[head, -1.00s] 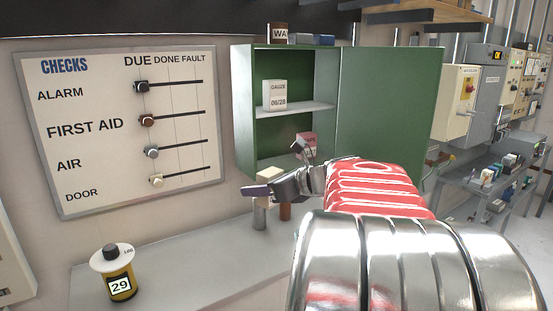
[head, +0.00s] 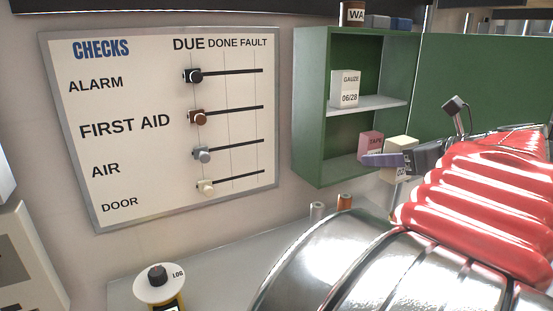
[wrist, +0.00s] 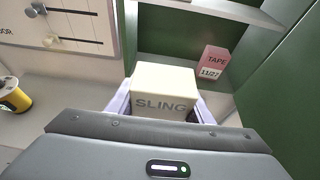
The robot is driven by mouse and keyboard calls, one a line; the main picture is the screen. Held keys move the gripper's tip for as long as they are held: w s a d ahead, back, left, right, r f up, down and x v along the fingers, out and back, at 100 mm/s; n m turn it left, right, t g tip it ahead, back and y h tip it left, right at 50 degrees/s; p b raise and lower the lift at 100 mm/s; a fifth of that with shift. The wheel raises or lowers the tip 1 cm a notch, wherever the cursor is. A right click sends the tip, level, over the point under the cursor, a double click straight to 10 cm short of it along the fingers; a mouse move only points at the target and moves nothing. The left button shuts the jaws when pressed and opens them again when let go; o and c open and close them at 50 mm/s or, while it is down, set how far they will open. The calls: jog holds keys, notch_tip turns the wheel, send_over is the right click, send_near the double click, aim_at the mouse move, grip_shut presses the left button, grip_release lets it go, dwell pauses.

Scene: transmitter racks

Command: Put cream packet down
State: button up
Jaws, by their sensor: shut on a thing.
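My gripper (head: 388,160) is shut on the cream packet (head: 402,146), its purple fingers on either side of it. In the wrist view the cream packet (wrist: 163,84) is a box with SLING on its front, held upright between the fingers. It is at the open front of the green cabinet's lower compartment (head: 345,168), to the right of the pink TAPE packet in the head view. The TAPE packet (wrist: 214,61) stands inside the cabinet, apart from the cream packet in the wrist view. Whether the cream packet touches the cabinet floor is hidden.
A white GAUZE packet (head: 345,89) stands on the upper shelf (head: 382,104). The green door (head: 480,85) is open at the right. Two small cylinders (head: 345,201) stand on the grey counter (head: 235,255) below. The CHECKS board (head: 140,150) hangs at the left.

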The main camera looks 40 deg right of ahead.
jog(key=shift+s+d+r, duration=0.1)
jog(key=shift+s, duration=0.05)
send_over(326, 167)
jog(key=shift+s+d+f, duration=0.1)
jog(key=shift+s+f, duration=0.05)
jog(key=shift+f, duration=1.4)
jog(key=shift+f, duration=1.6)
jog(key=shift+w+f, duration=0.2)
jog(key=shift+f, duration=0.15)
jog(key=shift+f, duration=0.15)
